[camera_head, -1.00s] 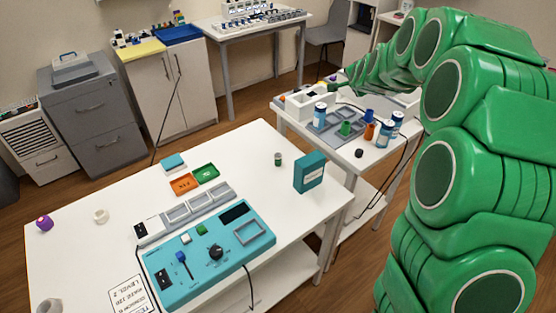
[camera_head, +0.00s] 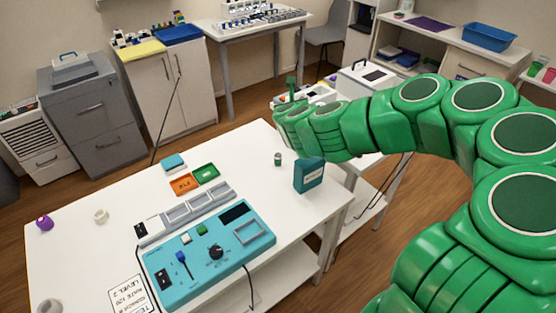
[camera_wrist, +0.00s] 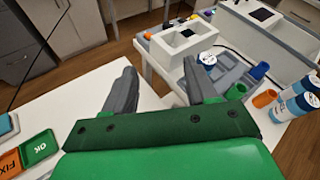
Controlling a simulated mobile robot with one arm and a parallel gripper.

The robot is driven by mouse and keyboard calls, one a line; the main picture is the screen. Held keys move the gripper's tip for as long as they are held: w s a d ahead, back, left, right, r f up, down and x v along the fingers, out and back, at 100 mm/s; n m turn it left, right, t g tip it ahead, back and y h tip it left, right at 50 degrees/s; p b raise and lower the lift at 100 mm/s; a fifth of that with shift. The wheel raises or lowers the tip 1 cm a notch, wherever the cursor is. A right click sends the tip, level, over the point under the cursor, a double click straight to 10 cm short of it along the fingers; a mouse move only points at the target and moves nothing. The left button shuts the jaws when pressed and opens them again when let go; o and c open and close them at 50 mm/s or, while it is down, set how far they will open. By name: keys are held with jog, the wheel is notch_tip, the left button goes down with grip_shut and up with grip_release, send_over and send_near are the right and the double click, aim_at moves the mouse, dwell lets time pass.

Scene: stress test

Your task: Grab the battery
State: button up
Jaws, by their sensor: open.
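I cannot pick out the battery for certain. A small dark green cylinder with a pale top (camera_head: 278,159) stands upright on the near white table, left of a teal box (camera_head: 308,175); it may be the battery. My gripper (camera_wrist: 158,72) is open and empty, its two grey fingers spread apart in the wrist view. The wrist view shows blue-and-white cylinders (camera_wrist: 291,106) on the far table, apart from the fingers.
The near table (camera_head: 120,195) carries a teal control panel (camera_head: 185,262), orange and green trays (camera_head: 205,172), a purple object (camera_head: 44,223) and a white ring (camera_head: 101,215). The far table holds a grey tray, a white bin (camera_wrist: 183,42) and blue (camera_wrist: 258,71) and orange (camera_wrist: 264,98) cups.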

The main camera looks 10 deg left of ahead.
jog(key=s+a+f+m, duration=0.1)
jog(key=s+a+m, duration=0.2)
jog(key=s+a, duration=0.1)
send_near(278, 155)
jog(key=shift+g, duration=0.4)
jog(key=x, duration=0.5)
jog(key=shift+w+f, duration=0.1)
jog(key=shift+f, duration=0.15)
jog(key=shift+x, duration=3.55)
jog(key=c, duration=1.1)
jog(key=shift+o, duration=0.2)
jog(key=shift+r, duration=0.1)
